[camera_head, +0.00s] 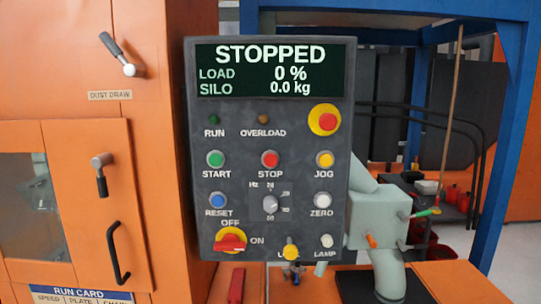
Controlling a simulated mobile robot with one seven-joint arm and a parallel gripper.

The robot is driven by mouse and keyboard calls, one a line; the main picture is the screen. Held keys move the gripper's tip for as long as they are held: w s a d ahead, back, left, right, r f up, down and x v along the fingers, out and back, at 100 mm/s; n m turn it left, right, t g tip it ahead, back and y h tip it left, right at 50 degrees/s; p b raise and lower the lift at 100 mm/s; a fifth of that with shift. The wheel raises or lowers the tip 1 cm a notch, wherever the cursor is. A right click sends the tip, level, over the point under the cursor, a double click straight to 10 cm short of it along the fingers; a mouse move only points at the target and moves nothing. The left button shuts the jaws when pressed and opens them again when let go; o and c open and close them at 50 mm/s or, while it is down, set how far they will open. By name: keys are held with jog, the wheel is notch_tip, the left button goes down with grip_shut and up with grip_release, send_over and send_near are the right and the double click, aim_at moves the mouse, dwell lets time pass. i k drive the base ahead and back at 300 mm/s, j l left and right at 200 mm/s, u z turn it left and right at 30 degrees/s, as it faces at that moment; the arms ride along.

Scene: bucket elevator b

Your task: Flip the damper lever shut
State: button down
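No label in view reads "damper". A lever (117,54) with a metal hub and dark grip is on the orange cabinet at the upper left, above a "DUST DRAW" label (110,95). It points up and to the left from its hub. A second lever (101,174) is on the cabinet door below, with its grip hanging straight down. I cannot tell from the picture whether either position is open or shut. My gripper is not in view.
A dark control panel (206,258) stands right of the levers; its screen (276,68) reads STOPPED. A black door handle (117,252) is below the second lever. A pale green machine (378,215) and a blue frame (507,140) are to the right.

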aim_at(130, 70)
jog(key=k+j+z, duration=0.15)
jog(key=j, duration=0.2)
jog(key=j+z, duration=0.1)
jog(key=j, duration=0.2)
jog(key=k+j+z, duration=0.15)
jog(key=j, duration=0.2)
jog(key=k+j+z, duration=0.15)
jog(key=j, duration=0.15)
